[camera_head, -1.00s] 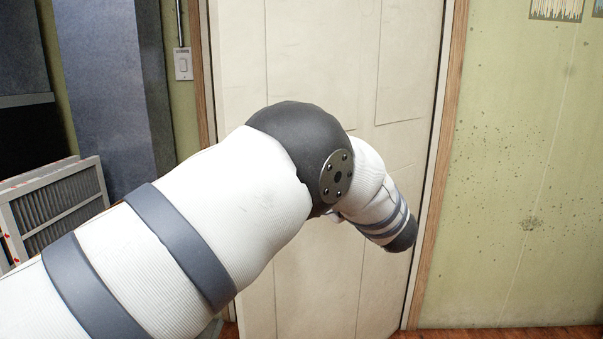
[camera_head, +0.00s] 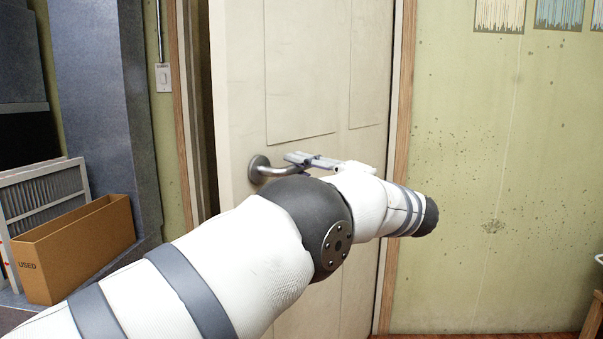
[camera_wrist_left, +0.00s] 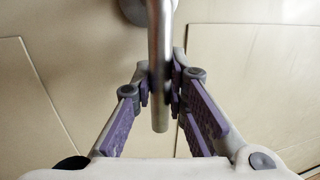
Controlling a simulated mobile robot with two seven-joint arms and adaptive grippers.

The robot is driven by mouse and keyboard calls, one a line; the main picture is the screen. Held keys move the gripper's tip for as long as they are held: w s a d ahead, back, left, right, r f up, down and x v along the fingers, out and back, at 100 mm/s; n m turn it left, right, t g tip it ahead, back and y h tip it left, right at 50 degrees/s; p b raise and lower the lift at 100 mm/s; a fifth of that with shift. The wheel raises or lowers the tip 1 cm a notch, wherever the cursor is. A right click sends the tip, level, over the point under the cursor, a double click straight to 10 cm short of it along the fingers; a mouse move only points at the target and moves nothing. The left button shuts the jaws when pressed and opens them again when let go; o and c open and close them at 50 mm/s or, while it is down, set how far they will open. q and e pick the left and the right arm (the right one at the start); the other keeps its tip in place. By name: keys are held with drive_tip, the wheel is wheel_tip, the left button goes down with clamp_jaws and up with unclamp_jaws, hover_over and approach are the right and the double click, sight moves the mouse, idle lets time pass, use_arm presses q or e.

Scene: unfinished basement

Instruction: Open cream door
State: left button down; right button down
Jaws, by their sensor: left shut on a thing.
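The cream door (camera_head: 305,70) stands slightly ajar, with a dark gap along its left edge. Its metal lever handle (camera_head: 258,168) is on the left side of the door. My left gripper (camera_head: 300,160) is at the handle, its fingers around the lever. In the left wrist view, the purple-padded fingers of my left gripper (camera_wrist_left: 161,88) close on both sides of the handle's bar (camera_wrist_left: 160,45). The cream door's panel (camera_wrist_left: 235,70) fills the background there. My left arm hides the lower part of the door. My right gripper does not show.
A brown box marked USED (camera_head: 75,250) and framed filters (camera_head: 45,200) stand at the left by a grey column (camera_head: 105,90). A light switch (camera_head: 163,77) is left of the door frame. The green wall (camera_head: 500,170) is on the right.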

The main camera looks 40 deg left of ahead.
use_arm(q)
drive_tip(key=shift+d, duration=0.55)
drive_tip(key=c, duration=1.6)
unclamp_jaws()
drive_tip(key=shift+w, duration=0.1)
drive_tip(key=shift+c, duration=0.2)
